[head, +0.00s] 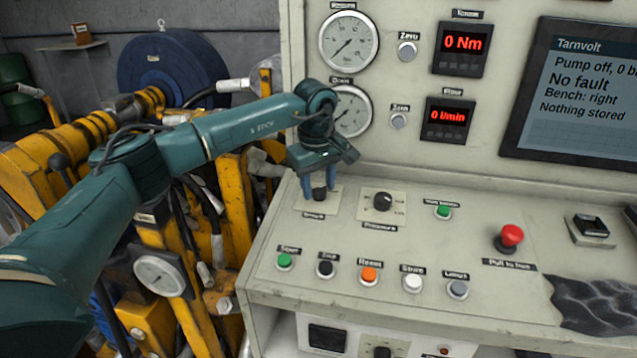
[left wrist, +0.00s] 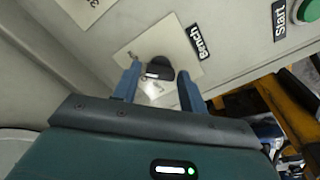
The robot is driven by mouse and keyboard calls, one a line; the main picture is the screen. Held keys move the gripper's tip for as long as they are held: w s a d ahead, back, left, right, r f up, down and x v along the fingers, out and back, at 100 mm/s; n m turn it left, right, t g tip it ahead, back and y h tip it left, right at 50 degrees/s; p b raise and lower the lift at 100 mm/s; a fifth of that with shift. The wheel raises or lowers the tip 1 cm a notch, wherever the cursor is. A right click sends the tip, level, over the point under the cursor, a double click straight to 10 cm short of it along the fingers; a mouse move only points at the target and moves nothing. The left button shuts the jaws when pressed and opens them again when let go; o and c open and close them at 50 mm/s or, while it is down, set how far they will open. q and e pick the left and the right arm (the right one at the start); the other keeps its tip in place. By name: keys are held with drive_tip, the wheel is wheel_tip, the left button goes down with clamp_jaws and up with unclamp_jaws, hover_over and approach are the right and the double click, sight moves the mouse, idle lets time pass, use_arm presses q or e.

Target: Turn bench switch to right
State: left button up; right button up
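The bench switch is a small black knob (head: 319,194) on a pale plate labelled "Bench" at the left of the sloping panel. My left gripper (head: 319,186) points down over it, its blue fingers on either side of the knob. In the left wrist view the black knob (left wrist: 159,70) shows between the two fingertips (left wrist: 158,88), with a small gap visible beside it, so the gripper looks open around it. The screen (head: 580,95) reads "Bench: right", "Pump off" and "No fault". My right gripper is not in view.
The pressure knob (head: 383,201) is just right of the switch. A row of buttons, including a green one (head: 285,261) and an orange one (head: 369,274), lies in front. A red mushroom button (head: 510,237) stands further right. Gauges (head: 348,41) rise behind; yellow machinery is at left.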

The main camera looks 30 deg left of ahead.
sight(316, 207)
use_arm(q)
drive_tip(key=shift+o, duration=1.2)
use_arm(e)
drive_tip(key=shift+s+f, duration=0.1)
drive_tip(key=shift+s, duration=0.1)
use_arm(q)
drive_tip(key=shift+r, duration=0.1)
drive_tip(key=shift+r, duration=0.4)
wheel_tip(316, 207, up, 12)
drive_tip(key=s+b, duration=0.1)
drive_tip(key=s, duration=0.1)
drive_tip(key=shift+d+b, duration=0.25)
drive_tip(key=shift+b, duration=0.1)
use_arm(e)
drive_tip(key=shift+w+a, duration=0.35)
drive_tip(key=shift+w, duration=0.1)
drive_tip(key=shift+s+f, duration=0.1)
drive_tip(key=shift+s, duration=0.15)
